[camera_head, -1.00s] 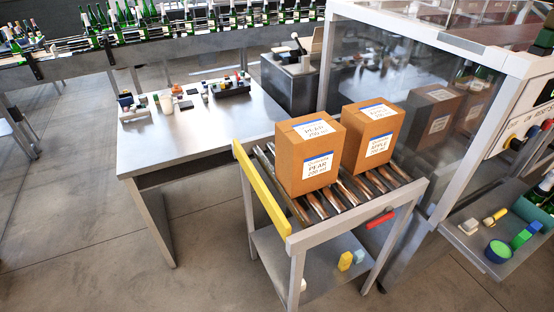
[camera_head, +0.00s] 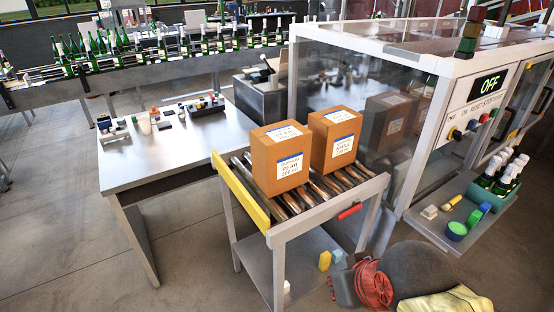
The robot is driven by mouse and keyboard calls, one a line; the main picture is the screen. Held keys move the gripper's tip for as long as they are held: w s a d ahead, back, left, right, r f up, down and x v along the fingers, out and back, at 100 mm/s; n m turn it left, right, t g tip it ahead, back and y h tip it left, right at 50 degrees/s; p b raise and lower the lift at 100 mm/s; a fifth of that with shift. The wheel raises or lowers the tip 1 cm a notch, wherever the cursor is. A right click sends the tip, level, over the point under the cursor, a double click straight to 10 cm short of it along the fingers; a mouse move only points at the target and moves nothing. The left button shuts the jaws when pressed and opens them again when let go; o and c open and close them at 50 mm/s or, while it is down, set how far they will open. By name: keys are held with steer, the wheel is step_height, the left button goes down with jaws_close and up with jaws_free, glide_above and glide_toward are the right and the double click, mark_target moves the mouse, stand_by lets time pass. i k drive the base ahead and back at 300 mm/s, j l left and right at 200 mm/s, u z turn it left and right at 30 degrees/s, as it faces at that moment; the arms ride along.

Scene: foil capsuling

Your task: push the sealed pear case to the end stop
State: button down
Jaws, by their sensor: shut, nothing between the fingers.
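The pear case (camera_head: 280,165) is a brown carton with white, blue-banded labels. It stands upright on the roller cart (camera_head: 300,232). A yellow bar (camera_head: 240,190) closes the left end of the rollers and looks like the end stop. A strip of rollers shows between case and bar. The apple case (camera_head: 335,142), a similar carton, stands to its right, close by; I cannot tell whether they touch. My gripper (camera_head: 341,285), dark grey, seems to be at the bottom edge, low in front of the cart, away from the cases. It looks shut and empty.
A red bar (camera_head: 349,211) sits on the cart's front rail. A steel table (camera_head: 165,165) with small items stands left of the cart. The glazed machine (camera_head: 365,55) and its side shelf (camera_head: 425,222) with bottles stand right. Small blocks lie on the cart's lower shelf.

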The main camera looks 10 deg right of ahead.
mark_target(280, 151)
steer(key=i+l+u, duration=0.15)
steer(key=i+l, duration=1.4)
